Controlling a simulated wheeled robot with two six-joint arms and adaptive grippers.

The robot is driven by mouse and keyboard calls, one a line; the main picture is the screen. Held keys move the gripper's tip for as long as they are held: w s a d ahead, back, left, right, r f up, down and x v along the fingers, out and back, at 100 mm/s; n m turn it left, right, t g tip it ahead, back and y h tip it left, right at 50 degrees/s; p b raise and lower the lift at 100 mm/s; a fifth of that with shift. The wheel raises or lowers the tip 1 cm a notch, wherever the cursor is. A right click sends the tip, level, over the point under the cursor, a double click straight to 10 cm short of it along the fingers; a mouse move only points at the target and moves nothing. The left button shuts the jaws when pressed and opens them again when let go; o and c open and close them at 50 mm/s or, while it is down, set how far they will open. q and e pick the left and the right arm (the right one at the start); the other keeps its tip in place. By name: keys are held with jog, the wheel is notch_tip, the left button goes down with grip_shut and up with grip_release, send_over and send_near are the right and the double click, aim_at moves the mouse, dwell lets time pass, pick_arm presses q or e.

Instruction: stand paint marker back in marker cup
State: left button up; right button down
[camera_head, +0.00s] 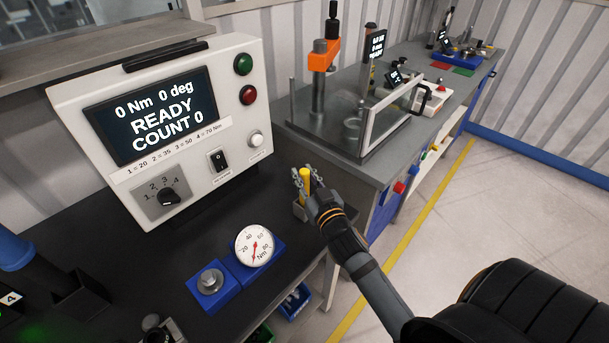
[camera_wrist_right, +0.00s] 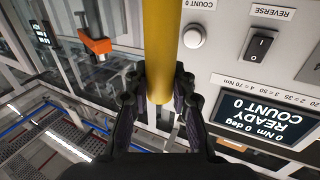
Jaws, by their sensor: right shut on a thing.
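The yellow paint marker (camera_head: 305,178) stands roughly upright between the fingers of my right gripper (camera_head: 304,182). In the right wrist view the marker (camera_wrist_right: 162,45) runs up out of the picture from between the fingertips (camera_wrist_right: 160,92), which are shut on it. A small grey-brown box, which looks like the marker cup (camera_head: 299,211), stands at the right edge of the black bench, just below the gripper. The marker's lower part is hidden by the fingers, so I cannot tell whether it is inside the cup. My left gripper is not in view.
The white controller box (camera_head: 165,130) with its screen stands left of the cup. A round dial gauge (camera_head: 254,246) on a blue base lies nearer on the bench (camera_head: 105,225). A grey bench (camera_head: 390,135) with a clear guard stands behind, to the right.

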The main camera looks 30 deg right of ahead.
notch_tip(320, 180, down, 2)
jog(key=shift+f+b, duration=0.1)
jog(key=shift+b, duration=0.55)
jog(key=c, duration=1.1)
grip_release()
jog(key=shift+o, duration=0.2)
jog(key=s+a, duration=0.1)
jog(key=s, duration=1.1)
